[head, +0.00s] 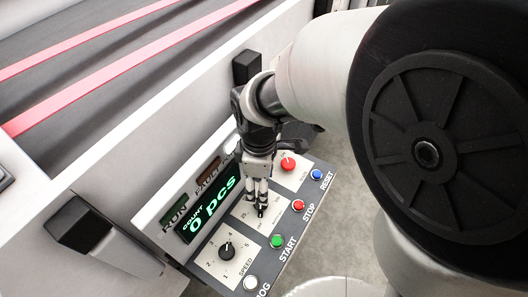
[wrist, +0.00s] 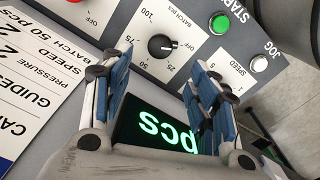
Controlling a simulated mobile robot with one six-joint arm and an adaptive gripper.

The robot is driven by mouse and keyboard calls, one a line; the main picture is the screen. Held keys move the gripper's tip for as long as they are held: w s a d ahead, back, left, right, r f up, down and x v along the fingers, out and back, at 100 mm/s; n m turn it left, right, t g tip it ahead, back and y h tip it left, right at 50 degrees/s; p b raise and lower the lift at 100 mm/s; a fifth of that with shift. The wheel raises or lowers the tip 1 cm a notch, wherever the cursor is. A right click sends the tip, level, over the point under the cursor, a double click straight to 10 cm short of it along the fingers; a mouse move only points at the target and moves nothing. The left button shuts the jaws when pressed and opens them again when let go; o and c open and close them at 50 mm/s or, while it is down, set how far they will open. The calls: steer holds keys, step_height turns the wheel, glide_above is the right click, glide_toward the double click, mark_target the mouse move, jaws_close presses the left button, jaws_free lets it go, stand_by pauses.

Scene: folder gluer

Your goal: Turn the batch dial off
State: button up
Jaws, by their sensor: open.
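The batch dial (wrist: 161,46) is a black round knob on a pale plate marked BATCH PCS. A white mark shows on its right side in the wrist view; I cannot tell for certain which label it meets. My gripper (wrist: 158,64) is open, and the dial appears just beyond and between its two fingertips. In the head view my gripper (head: 257,201) points down over the middle of the panel, at the batch dial (head: 262,213), and partly covers it. I cannot tell whether the fingers touch it.
The speed dial (head: 227,249) and green start button (head: 277,241) are close by. The red stop button (head: 298,205), blue reset button (head: 317,174), white jog button (head: 250,283) and a red knob (head: 288,164) share the panel. The count display (head: 212,207) reads 0 pcs.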

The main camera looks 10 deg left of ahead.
step_height(320, 180, up, 2)
steer(key=shift+r, duration=0.2)
stand_by(0.3)
steer(key=s+d+r+m+t+b, duration=0.2)
steer(key=s+d+m, duration=0.3)
steer(key=d+m, duration=0.4)
steer(key=s+d+r+m+t+b, duration=0.2)
steer(key=s+d+r+m+b, duration=0.1)
steer(key=d+m, duration=0.6)
steer(key=shift+s+d+r+t+b, duration=0.3)
steer(key=shift+s+d+b, duration=0.6)
steer(key=shift+d, duration=0.75)
steer(key=shift+c, duration=0.3)
